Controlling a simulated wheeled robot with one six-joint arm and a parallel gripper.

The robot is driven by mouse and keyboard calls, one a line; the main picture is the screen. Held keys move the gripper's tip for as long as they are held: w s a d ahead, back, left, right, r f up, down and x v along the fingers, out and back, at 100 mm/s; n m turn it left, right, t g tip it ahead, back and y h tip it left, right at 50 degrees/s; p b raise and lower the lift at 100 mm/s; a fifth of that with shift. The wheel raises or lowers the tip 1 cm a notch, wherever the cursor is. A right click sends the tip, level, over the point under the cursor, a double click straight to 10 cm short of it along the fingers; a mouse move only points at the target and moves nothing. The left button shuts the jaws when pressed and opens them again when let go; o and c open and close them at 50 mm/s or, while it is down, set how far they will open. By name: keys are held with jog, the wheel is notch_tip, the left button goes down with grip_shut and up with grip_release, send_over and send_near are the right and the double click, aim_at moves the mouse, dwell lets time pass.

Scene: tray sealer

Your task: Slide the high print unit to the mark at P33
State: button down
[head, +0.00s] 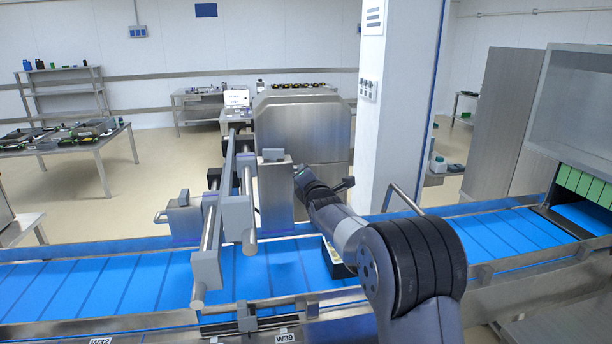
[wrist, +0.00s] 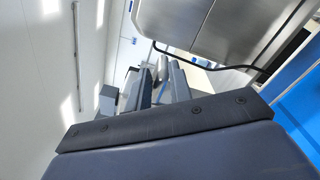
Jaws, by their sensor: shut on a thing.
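The high print unit (head: 273,192) is a tall metal box with a grey top block, standing over the blue belt at the right side of the twin rails (head: 232,200). My gripper (head: 302,175) is at its right side, shut on it. The exact grip point is hidden by my wrist and too small to make out. In the wrist view, a dark bar with screws fills the lower part, and a metal housing with a black cable (wrist: 236,67) is at upper right. I cannot read a P33 mark in either view.
The blue conveyor belt (head: 90,287) runs across the front, with labels W32 (head: 101,341) and W39 (head: 285,337) on its near edge. A smaller metal unit (head: 183,212) stands left of the rails. A white pillar (head: 398,110) rises behind my arm. A tray lies partly hidden beneath my arm.

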jog(key=shift+d+f, duration=0.1)
jog(key=shift+f, duration=0.5)
jog(key=c, duration=1.5)
grip_release()
jog(key=shift+w+d, duration=0.1)
jog(key=shift+o, duration=0.2)
jog(key=shift+r, duration=0.1)
jog(key=shift+a+r, duration=0.2)
jog(key=b+v, duration=0.4)
jog(key=v, duration=0.7)
jog(key=shift+d, duration=0.1)
